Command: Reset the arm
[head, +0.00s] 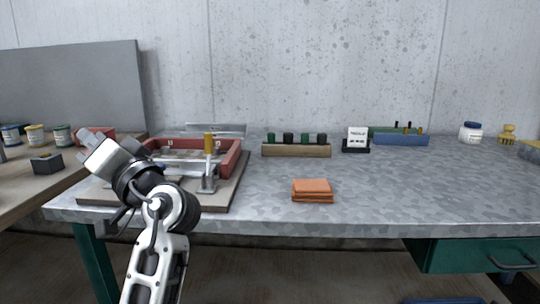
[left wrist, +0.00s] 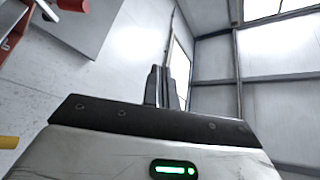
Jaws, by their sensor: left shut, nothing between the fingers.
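My left arm rises from the bottom left of the head view. Its gripper (head: 91,138) is tilted up and to the left, above the left end of the metal table (head: 400,190). In the left wrist view the two dark fingers (left wrist: 167,88) are together with nothing between them, pointing toward the wall and ceiling. The red frame fixture (head: 232,158) on its board lies just behind and to the right of the arm. An upright lever with a yellow handle (head: 209,144) stands at its front. My right gripper is in neither view.
A folded orange cloth (head: 312,190) lies mid-table. Behind it are a wooden rack (head: 296,151) with dark-topped items, a small white sign (head: 357,139), a blue bin (head: 400,138) and a white jar (head: 470,132). A side bench with cans (head: 35,135) is at left. The table's front right is clear.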

